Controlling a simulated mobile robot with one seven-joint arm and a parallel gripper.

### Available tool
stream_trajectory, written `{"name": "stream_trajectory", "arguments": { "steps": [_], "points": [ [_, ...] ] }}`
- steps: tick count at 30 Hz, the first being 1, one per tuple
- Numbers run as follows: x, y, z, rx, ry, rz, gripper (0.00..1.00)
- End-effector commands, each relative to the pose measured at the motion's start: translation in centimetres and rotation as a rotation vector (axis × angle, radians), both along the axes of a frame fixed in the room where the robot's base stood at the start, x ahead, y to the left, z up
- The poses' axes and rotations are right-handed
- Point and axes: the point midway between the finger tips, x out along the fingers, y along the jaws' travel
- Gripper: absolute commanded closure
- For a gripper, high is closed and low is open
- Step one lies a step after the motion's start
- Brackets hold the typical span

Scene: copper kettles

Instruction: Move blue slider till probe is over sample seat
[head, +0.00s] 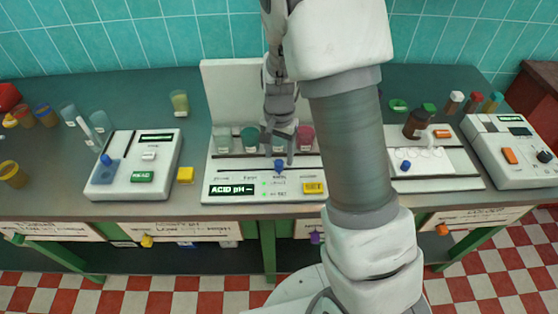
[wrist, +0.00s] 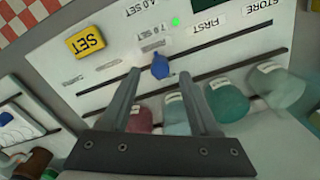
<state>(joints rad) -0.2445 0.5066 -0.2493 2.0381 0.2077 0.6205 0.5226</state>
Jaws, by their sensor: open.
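The blue slider (head: 278,165) is a small knob on a dark slot across the front of the middle white pH station (head: 225,170). In the wrist view the blue slider (wrist: 161,67) lies between and just beyond my fingertips. My gripper (head: 278,150) is open above the slot, pointing down, with its fingers (wrist: 160,75) on either side of the knob; I cannot tell if they touch it. Behind the slot stand several cups, among them a green cup (head: 250,138) and a pink cup (head: 305,137). I cannot make out the probe, and cannot tell which place is the sample seat.
The station has a yellow SET button (head: 314,188) and a display (head: 232,189) reading "ACID pH –". A white device (head: 135,165) with its own blue knob stands left. More devices, one a white tray unit (head: 440,170), stand right. Loose tubes and jars stand around.

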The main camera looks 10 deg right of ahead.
Motion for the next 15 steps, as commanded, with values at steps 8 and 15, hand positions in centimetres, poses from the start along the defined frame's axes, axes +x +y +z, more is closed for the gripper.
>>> {"name": "stream_trajectory", "arguments": {
  "steps": [8, 15],
  "points": [
    [0.0, 0.0, -2.9, 0.000, 0.000, 0.000, 0.38],
    [0.0, 0.0, -3.1, 0.000, 0.000, 0.000, 0.38]
  ]
}}
